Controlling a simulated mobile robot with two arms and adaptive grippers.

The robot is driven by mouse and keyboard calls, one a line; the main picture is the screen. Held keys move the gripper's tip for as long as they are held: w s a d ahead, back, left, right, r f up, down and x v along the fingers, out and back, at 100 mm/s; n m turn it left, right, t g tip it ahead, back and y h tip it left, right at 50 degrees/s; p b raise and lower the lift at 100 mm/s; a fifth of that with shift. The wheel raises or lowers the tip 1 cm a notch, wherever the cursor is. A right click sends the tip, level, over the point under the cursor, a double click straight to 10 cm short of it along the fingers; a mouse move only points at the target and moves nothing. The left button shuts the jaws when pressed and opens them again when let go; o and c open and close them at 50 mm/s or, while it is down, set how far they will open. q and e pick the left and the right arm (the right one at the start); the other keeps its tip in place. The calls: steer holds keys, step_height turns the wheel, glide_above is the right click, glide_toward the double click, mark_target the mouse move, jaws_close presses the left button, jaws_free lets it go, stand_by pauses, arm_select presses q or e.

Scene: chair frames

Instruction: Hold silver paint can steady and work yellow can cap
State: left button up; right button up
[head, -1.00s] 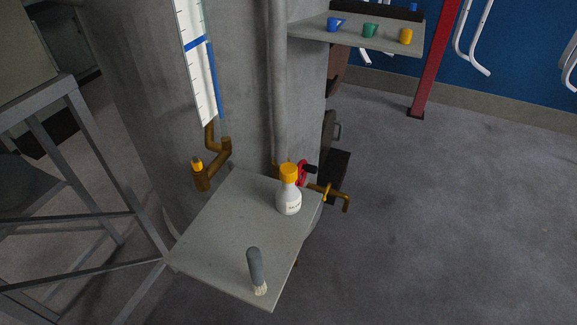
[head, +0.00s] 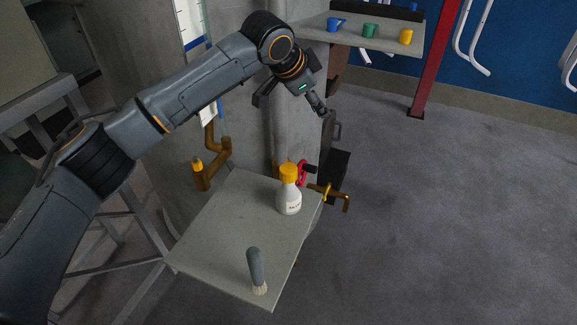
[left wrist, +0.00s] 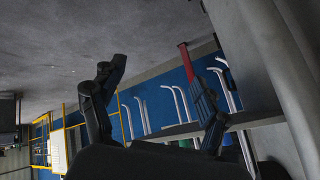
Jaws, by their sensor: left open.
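A white bottle (head: 289,200) with a yellow cap (head: 288,172) stands upright on a grey shelf plate (head: 215,235) in the head view. I cannot make out a silver paint can in either view. My left gripper (head: 291,104) is in front of the large grey tank, above the bottle and apart from it. Its fingers are spread and empty, as they are in the left wrist view (left wrist: 158,80). The bottle is not visible in the left wrist view. My right gripper is not in view.
Brass pipes (head: 203,175) and a red valve handle (head: 303,172) are close to the plate. An upper shelf (head: 350,36) holds blue, green and yellow mugs. A red post (head: 434,60) stands right. Floor at right is clear.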

mark_target(288, 168)
arm_select(q)
steer(key=s+a+f+m+g+y, duration=0.1)
steer(key=s+a+f+m+g, duration=0.1)
steer(key=s+f, duration=0.1)
steer(key=s+a+f+m+g+y, duration=0.1)
steer(key=s+f+m+g+y, duration=0.1)
steer(key=f, duration=0.4)
steer(key=s+a+f+m+g+y, duration=0.2)
steer(key=s+f+m, duration=0.1)
steer(key=s+f, duration=0.1)
steer(key=shift+a+f, duration=0.35)
steer(key=shift+f, duration=0.05)
steer(key=shift+a+f, duration=0.1)
steer(key=shift+f, duration=0.1)
step_height(288, 168, down, 8)
steer(key=shift+r, duration=0.25)
steer(key=shift+w, duration=0.1)
steer(key=c, duration=1.5)
steer(key=shift+c, duration=0.2)
steer(key=o, duration=1.7)
